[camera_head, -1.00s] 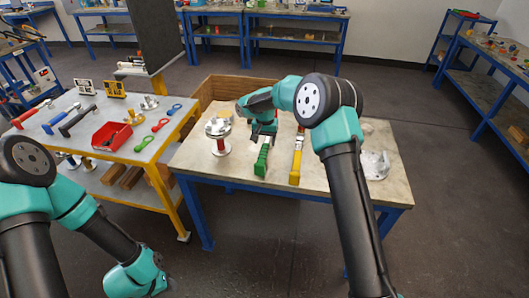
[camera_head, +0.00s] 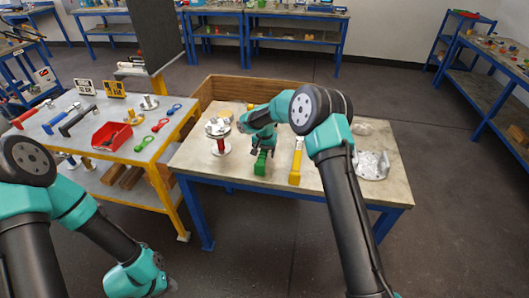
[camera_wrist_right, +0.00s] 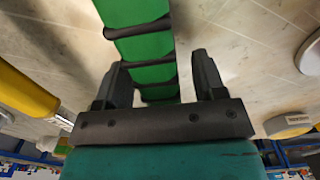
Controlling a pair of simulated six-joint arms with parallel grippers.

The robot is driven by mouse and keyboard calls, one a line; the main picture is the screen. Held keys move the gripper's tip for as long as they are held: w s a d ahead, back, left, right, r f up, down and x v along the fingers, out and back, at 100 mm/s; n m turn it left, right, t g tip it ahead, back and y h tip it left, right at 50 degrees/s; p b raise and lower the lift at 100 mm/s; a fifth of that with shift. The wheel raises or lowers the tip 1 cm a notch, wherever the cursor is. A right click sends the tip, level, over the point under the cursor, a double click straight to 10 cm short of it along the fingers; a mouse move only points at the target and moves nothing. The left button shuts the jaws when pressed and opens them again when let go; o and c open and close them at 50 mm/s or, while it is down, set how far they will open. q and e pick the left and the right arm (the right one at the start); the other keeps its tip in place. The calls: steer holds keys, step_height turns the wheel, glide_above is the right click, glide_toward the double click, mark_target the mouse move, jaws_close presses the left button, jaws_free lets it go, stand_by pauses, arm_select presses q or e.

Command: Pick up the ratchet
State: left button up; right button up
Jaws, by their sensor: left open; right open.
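A green-handled tool (camera_head: 261,166) with dark bands lies on the near workbench. I take it for the ratchet, but its far end is hidden behind my right gripper. My right gripper (camera_head: 262,146) is above it, pointing down. In the right wrist view the green handle (camera_wrist_right: 146,45) runs between the two spread fingers of the right gripper (camera_wrist_right: 157,70), with visible room on both sides. The gripper is open and not closed on it. My left arm is low at the left of the head view. Its fingers do not show.
A yellow-handled tool (camera_head: 296,168) lies right of the green one, also at the left of the wrist view (camera_wrist_right: 22,88). A flanged vessel with a red stem (camera_head: 220,146) stands left. A metal flanged part (camera_head: 373,165) is at right. A wooden box wall (camera_head: 235,90) stands behind.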

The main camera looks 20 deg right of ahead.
steer(key=shift+f, duration=0.1)
stand_by(0.4)
steer(key=c, duration=1.1)
steer(key=shift+r, duration=1.55)
steer(key=shift+s+r, duration=0.1)
steer(key=shift+r, duration=0.2)
glide_toward(264, 172)
steer(key=s+f, duration=0.2)
steer(key=s+a+f, duration=0.1)
steer(key=s+f, duration=0.1)
steer(key=s, duration=0.1)
steer(key=shift+a+f, duration=0.1)
steer(key=shift+a, duration=0.1)
